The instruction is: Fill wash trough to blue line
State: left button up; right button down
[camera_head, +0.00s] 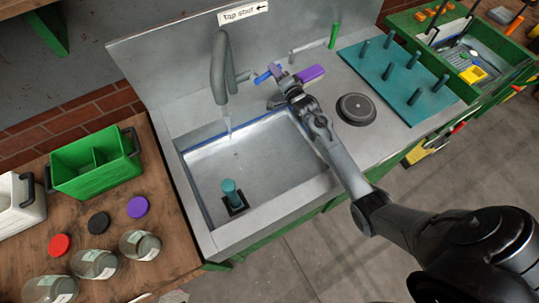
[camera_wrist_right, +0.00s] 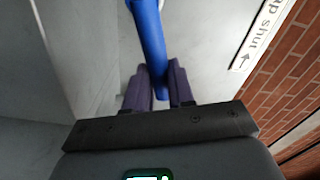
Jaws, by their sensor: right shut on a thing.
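The grey wash trough (camera_head: 250,218) is set in a metal counter, with a blue line (camera_head: 200,141) high along its inner back wall. A grey curved tap (camera_head: 219,62) stands behind it, and a thin stream of water (camera_head: 229,123) falls from the spout. I cannot tell the water level exactly. A teal upright plug (camera_head: 231,190) stands on a dark square in the trough floor. My right gripper (camera_head: 274,72) is shut on the tap's blue lever (camera_head: 263,77); the lever passes between its fingers in the right wrist view (camera_wrist_right: 150,45). My left gripper is out of view.
A sign (camera_head: 243,12) reads "tap shut" with an arrow pointing left. A purple block (camera_head: 310,74), a round black disc (camera_head: 356,109) and a teal peg rack (camera_head: 398,80) are on the right counter. A green caddy (camera_head: 95,163), jars and lids stand left.

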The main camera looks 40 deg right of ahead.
jog(key=shift+a+r+n+p, duration=0.25)
jog(key=shift+r+n+p, duration=0.15)
jog(key=shift+n, duration=0.3)
jog(key=shift+r, duration=0.15)
jog(key=shift+w+a+r+n+p, duration=0.15)
jog(key=shift+a+r+n+p, duration=0.2)
jog(key=shift+r+n+p, duration=0.45)
jog(key=shift+a+f+n, duration=0.1)
jog(key=shift+a+n, duration=0.1)
jog(key=shift+n, duration=0.6)
jog(key=shift+p, duration=0.3)
